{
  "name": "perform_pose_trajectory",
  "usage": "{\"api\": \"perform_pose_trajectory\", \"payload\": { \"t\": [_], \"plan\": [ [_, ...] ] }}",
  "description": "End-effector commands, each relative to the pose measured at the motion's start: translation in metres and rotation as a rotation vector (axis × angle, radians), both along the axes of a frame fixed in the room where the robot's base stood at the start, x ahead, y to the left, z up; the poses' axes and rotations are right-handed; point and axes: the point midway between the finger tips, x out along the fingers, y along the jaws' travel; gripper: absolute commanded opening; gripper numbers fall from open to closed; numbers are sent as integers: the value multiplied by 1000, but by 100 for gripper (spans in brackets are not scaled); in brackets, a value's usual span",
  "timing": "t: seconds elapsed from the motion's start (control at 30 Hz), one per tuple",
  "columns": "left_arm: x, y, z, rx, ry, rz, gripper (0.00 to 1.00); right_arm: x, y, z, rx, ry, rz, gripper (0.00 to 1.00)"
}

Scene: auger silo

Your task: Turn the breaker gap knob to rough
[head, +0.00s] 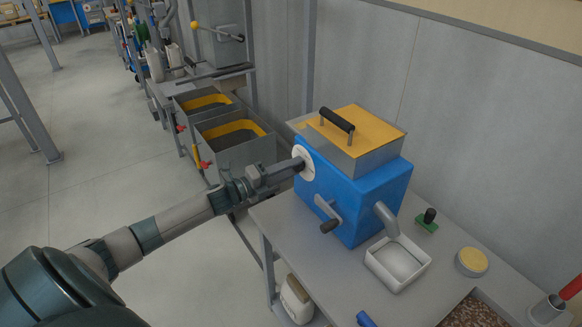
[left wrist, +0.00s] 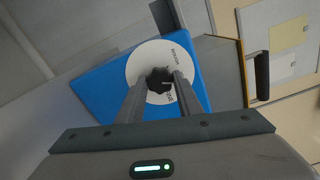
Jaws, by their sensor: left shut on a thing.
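The breaker is a blue box (head: 355,198) with a yellow-lidded hopper on top, standing on a grey table. Its gap knob (left wrist: 159,80) is black and sits at the middle of a white round dial (left wrist: 140,66) on the blue face. The dial also shows in the head view (head: 306,165). My left gripper (head: 297,166) reaches in from the left. In the left wrist view its two fingers (left wrist: 160,84) are shut on the knob, one on each side. Small dial lettering shows but is partly covered and hard to read. My right gripper is not in view.
A crank handle (head: 328,213) sticks out of the blue box below the dial. A white tray (head: 416,283) stands under the spout. A green-based black knob (head: 428,219) and a yellow-topped round tin (head: 471,262) stand to the right. Grey bins (head: 236,147) stand behind my left arm.

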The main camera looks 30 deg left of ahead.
Motion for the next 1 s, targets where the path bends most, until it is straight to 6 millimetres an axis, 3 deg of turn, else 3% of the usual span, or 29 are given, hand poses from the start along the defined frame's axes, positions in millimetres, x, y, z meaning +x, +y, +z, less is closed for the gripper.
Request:
{"api": "perform_pose_trajectory", "payload": {
  "t": [0.43,0.7,1.0],
  "plan": [
    [1,2,2,-390,161,3,10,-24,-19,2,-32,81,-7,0],
    [1,2,2,-622,256,4,10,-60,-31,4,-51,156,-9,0],
    [1,2,1,-806,332,4,10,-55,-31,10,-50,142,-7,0]
  ]
}}
